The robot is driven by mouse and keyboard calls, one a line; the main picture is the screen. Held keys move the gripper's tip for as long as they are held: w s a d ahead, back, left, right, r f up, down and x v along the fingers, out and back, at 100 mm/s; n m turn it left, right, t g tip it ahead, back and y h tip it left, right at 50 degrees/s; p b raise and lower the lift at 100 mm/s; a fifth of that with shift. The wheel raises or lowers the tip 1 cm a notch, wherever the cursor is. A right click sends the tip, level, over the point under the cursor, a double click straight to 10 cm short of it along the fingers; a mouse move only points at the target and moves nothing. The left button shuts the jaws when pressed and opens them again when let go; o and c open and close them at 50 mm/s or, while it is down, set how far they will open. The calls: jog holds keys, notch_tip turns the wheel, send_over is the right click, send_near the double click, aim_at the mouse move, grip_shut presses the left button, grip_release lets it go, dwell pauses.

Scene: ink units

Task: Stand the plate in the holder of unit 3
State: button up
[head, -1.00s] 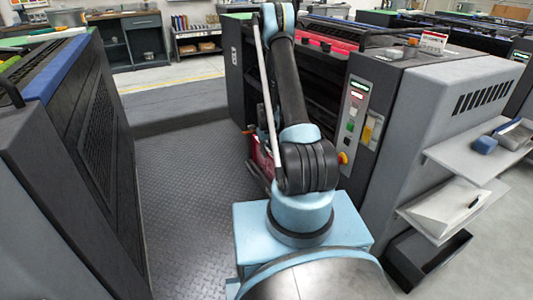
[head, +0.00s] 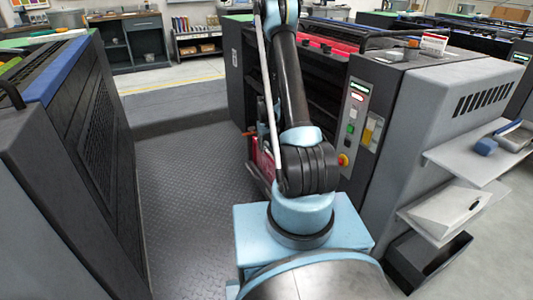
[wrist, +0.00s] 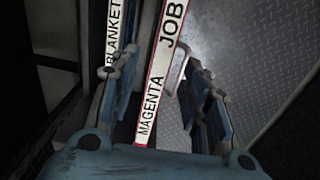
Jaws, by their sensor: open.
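In the wrist view my gripper (wrist: 157,80) is open, one finger on each side of a white strip with red edges (wrist: 160,75) lettered MAGENTA JOB. I cannot tell whether the strip is the edge of the plate or a label on a holder. I cannot tell whether the fingers touch it. A second white strip (wrist: 114,30) lettered BLANKET lies by the left finger. In the head view my gripper is out of sight. A red item (head: 263,160) shows low beside the press unit on the right (head: 400,115), partly behind my arm. No unit number is readable.
Another dark press unit (head: 75,130) stands on the left. The treadplate floor (head: 185,190) between the units is clear. Two shelves (head: 475,158) jut from the right unit, with an open dark bin (head: 430,262) below. A control panel (head: 353,125) faces my arm.

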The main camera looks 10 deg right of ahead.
notch_tip(320, 180, up, 7)
dwell(0.4)
jog(key=shift+a+r, duration=0.1)
notch_tip(320, 180, up, 5)
jog(key=shift+f, duration=0.15)
dwell(0.6)
